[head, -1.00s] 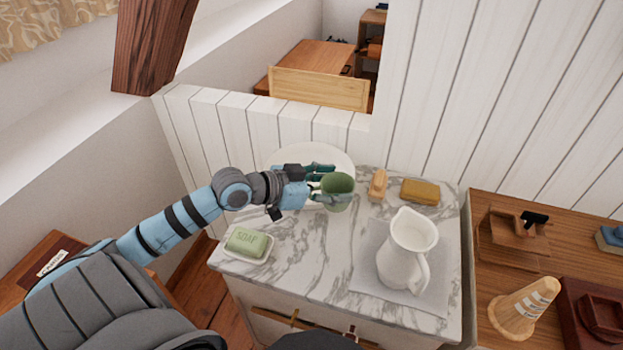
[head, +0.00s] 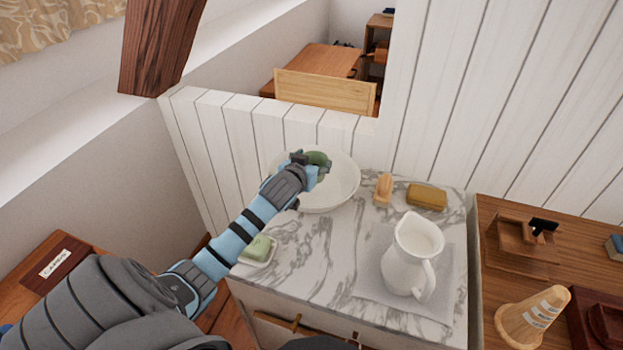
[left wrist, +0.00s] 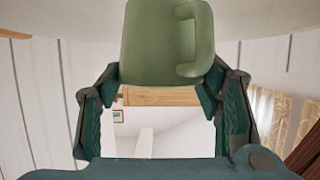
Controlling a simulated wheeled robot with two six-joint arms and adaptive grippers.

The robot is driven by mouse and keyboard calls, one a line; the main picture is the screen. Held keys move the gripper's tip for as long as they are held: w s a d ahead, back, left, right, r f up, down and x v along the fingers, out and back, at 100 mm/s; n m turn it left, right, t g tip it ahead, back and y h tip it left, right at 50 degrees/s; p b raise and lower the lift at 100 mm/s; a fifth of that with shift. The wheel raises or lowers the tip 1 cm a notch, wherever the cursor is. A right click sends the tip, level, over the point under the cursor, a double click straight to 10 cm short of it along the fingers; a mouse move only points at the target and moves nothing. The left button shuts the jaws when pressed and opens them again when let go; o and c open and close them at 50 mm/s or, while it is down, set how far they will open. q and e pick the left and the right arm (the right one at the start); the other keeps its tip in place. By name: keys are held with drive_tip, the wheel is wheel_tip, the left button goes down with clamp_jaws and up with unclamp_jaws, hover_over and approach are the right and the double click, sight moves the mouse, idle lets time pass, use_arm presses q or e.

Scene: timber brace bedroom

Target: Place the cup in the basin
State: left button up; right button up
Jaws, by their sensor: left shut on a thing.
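The green cup (head: 318,159) is over the white basin (head: 340,186) at the back left of the marble-topped washstand. My left gripper (head: 309,168) is shut on the cup and partly hides it in the head view. In the left wrist view the cup (left wrist: 165,42) sits between the fingertips of the left gripper (left wrist: 163,88), with its handle toward the right. Whether the cup touches the basin is hidden. My right gripper is not in view.
A white pitcher (head: 408,262) stands on a grey cloth (head: 366,280) at the front right. Green soap in a dish (head: 258,249) lies at the left. A wooden brush (head: 384,187) and a yellow sponge (head: 427,196) are right of the basin. A plank wall (head: 240,135) stands behind.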

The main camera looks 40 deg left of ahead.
use_arm(q)
wheel_tip(320, 180, down, 4)
drive_tip(key=shift+f+b, duration=0.1)
drive_tip(key=shift+b, duration=0.45)
drive_tip(key=o, duration=1.3)
drive_tip(key=p+v, duration=0.3)
drive_tip(key=v, duration=0.9)
